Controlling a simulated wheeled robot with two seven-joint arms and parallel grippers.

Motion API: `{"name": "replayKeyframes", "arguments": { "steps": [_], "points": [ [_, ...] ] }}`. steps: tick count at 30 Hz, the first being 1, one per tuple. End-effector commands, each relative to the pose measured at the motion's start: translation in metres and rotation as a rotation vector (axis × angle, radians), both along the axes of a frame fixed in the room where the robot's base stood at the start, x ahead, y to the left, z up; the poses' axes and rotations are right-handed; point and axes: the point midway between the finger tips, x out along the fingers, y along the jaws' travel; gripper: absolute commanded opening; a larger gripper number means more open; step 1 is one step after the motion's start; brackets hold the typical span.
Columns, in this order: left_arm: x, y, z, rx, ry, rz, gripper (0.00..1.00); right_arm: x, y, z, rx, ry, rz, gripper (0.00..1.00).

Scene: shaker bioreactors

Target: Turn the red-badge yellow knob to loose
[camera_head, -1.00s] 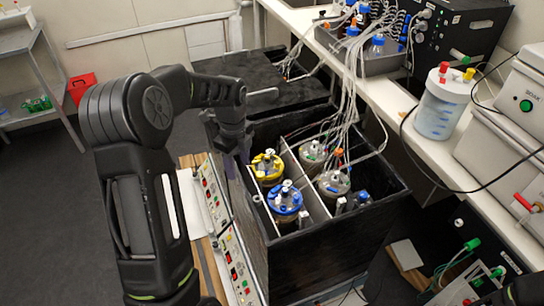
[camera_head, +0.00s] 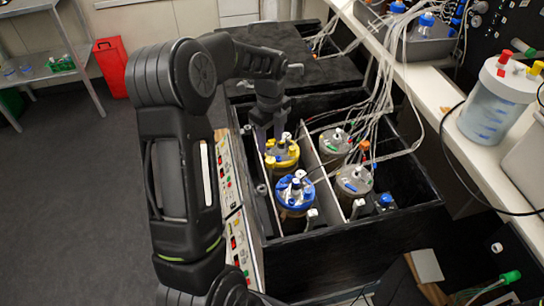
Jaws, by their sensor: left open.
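The yellow-topped vessel (camera_head: 282,156) stands in the back left compartment of the dark open box. Its ring is yellow, with white and dark fittings on top. I cannot clearly make out a red badge or a separate yellow knob on it. My left gripper (camera_head: 271,137) points down at the back left of this vessel, with its fingers apart and nothing seen between them. The fingertips are close to the yellow top; I cannot tell whether they touch it. My right gripper is out of view.
A blue-topped vessel (camera_head: 294,193) stands just in front, and two grey-topped vessels (camera_head: 335,143) (camera_head: 354,184) stand right of the white divider. Tubes hang over the box from the right. A control panel (camera_head: 238,233) lines its left side. A white jar (camera_head: 497,100) stands on the bench.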

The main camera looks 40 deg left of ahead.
Motion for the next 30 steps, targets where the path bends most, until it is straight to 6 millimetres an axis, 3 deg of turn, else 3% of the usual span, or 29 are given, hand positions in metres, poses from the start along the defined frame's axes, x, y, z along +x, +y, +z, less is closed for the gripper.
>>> {"name": "replayKeyframes", "arguments": {
  "steps": [8,21,30],
  "points": [
    [0.0,0.0,-0.011,0.0,0.001,0.0,0.5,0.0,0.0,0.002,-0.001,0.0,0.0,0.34],
    [0.0,0.0,-0.072,0.0,0.002,0.0,0.5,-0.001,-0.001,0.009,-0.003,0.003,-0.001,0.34],
    [0.0,0.0,-0.079,0.0,0.0,0.0,0.5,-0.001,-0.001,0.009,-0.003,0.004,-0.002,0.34]
  ]
}}
